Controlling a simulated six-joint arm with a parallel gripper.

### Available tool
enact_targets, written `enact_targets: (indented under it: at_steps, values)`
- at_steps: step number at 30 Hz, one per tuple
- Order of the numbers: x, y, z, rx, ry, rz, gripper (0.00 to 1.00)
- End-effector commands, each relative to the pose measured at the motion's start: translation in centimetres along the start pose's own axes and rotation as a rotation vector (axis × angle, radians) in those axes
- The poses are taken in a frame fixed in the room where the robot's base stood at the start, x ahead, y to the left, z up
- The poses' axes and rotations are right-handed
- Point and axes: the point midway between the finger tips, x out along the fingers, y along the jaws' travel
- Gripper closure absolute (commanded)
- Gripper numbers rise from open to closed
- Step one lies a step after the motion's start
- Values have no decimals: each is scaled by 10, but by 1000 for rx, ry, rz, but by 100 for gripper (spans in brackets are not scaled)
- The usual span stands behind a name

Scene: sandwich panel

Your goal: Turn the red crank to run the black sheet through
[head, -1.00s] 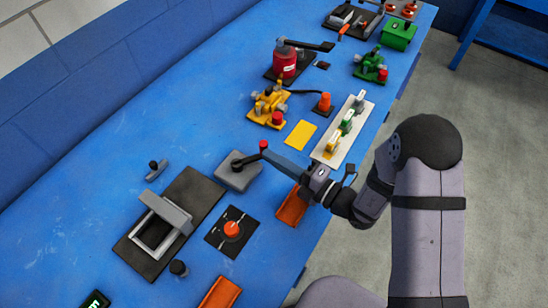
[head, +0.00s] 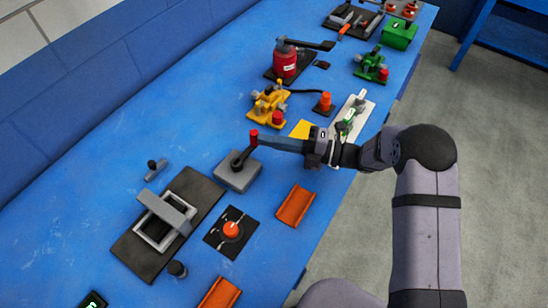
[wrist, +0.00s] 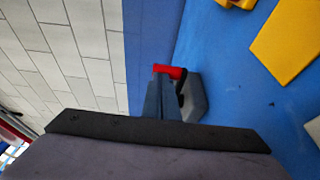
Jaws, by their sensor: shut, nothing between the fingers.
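The red crank is a dark arm with a red knob (head: 253,138) on a grey block (head: 238,175) near the middle of the bench. My gripper (head: 262,141) is shut and empty, its tips at the knob's right side. In the wrist view the red knob (wrist: 170,71) shows just past the fingertips (wrist: 165,82). I cannot tell whether they touch. A flat black sheet or plate (head: 203,190) lies left of the block, under a grey frame (head: 180,236) with a grey bar (head: 168,208) across it. I cannot tell if it is the task's sheet.
An orange knob (head: 231,229) on a black square and an orange tray (head: 296,205) lie in front. A yellow device (head: 268,105) and a white strip (head: 362,112) stand behind; my wrist partly covers the strip. Blue bench (head: 85,215) is clear at left.

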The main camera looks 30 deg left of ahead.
Motion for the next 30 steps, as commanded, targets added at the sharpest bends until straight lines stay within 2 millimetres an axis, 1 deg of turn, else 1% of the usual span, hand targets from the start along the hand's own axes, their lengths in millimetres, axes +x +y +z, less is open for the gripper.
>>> enact_targets:
  at_steps: [6, 13, 26, 30]
  values:
    - [6, 0, 6, -1, -1, 0, 100]
    - [8, 0, 8, 0, -2, 0, 100]
    - [7, 0, 8, 0, -2, 0, 100]
    - [1, 2, 5, 0, -3, 0, 100]
